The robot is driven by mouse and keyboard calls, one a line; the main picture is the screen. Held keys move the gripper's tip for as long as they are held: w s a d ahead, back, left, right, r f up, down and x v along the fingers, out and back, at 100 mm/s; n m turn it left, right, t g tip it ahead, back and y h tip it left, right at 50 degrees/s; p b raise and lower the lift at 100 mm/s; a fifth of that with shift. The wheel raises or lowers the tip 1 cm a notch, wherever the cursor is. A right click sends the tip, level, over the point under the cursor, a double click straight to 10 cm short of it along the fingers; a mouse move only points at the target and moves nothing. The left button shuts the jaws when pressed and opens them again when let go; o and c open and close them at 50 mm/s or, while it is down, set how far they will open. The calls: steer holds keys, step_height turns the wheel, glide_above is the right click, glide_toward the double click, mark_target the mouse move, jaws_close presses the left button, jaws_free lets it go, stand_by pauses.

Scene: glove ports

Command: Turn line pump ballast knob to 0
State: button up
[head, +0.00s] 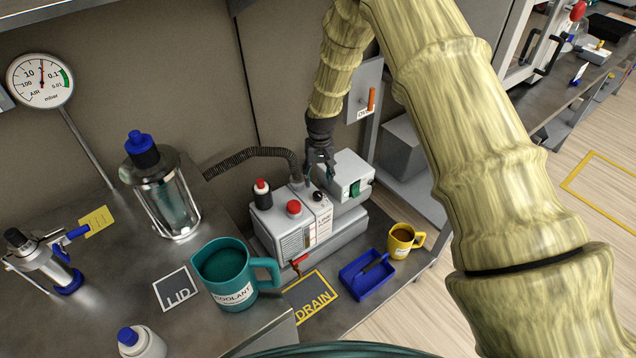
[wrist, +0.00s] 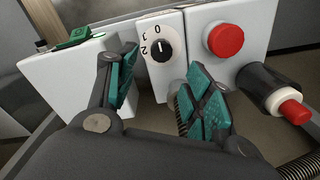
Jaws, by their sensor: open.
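In the head view the knob (head: 318,196) is a small dark disc on top of the line pump (head: 296,222). My gripper (head: 318,163) is above and behind the knob, pointing down. In the wrist view its green-padded fingers (wrist: 165,88) are spread apart and empty, with the knob beyond and between them, apparently untouched.
A red button (wrist: 225,38) and a black bottle with a red cap (wrist: 275,95) sit beside the knob. A ribbed hose (head: 250,153) runs behind the pump. A teal coolant jug (head: 225,275), blue tray (head: 362,285) and yellow mug (head: 400,243) stand in front.

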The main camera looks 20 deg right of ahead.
mark_target(318, 193)
steer(key=shift+r, duration=0.2)
steer(key=shift+s+n+b, duration=0.1)
steer(key=shift+n+b, duration=0.9)
steer(key=shift+b, duration=0.15)
steer(key=shift+s+r+n+b, duration=0.1)
steer(key=shift+r+n+b, duration=0.2)
steer(key=shift+n+b, duration=0.45)
step_height(318, 193, down, 8)
steer(key=n+b, duration=0.2)
steer(key=n, duration=0.2)
steer(key=shift+a+f+n+b, duration=0.1)
steer(key=shift+f+n+b, duration=0.05)
steer(key=shift+n+b, duration=0.15)
